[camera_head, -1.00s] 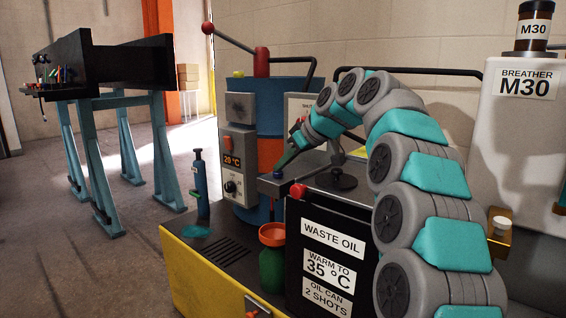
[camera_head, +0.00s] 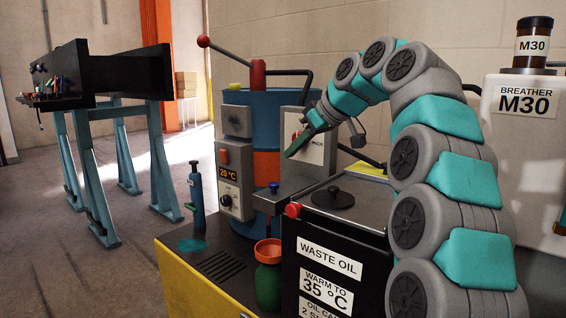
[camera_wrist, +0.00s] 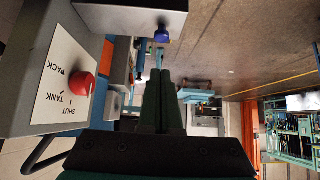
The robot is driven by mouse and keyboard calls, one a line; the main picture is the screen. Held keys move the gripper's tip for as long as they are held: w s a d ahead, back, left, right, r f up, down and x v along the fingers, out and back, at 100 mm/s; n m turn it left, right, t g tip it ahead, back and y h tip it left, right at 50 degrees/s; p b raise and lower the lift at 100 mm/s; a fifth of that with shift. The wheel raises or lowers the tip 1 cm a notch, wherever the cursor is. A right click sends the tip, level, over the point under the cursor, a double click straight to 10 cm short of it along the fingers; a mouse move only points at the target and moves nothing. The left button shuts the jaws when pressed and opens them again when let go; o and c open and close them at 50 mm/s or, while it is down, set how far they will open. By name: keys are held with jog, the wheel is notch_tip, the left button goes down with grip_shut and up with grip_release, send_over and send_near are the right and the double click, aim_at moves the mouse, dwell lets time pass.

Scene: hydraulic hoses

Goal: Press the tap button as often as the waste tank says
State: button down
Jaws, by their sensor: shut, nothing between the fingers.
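The blue tap button (camera_head: 273,187) stands on the grey arm (camera_head: 290,190) above a green oil can with an orange funnel (camera_head: 268,250). It also shows in the wrist view (camera_wrist: 161,32), beyond the fingertips. My gripper (camera_head: 290,154) is shut and empty, above and to the right of the button in the head view, apart from it. Its fingers (camera_wrist: 160,75) lie together in the wrist view. The black waste tank (camera_head: 318,280) carries labels reading "WASTE OIL", "WARM TO 35 °C" and an oil can line with 2, its lower part cut off by the frame.
The heater display (camera_head: 228,174) reads 20 °C, with a knob (camera_head: 225,200) below. A red selector knob (camera_wrist: 82,85) sits on a white panel marked SHUT, TANK, PACK. A red knob (camera_head: 293,210) is at the tank's corner. A blue cylinder (camera_head: 197,200) stands left.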

jog(key=shift+v, duration=1.65)
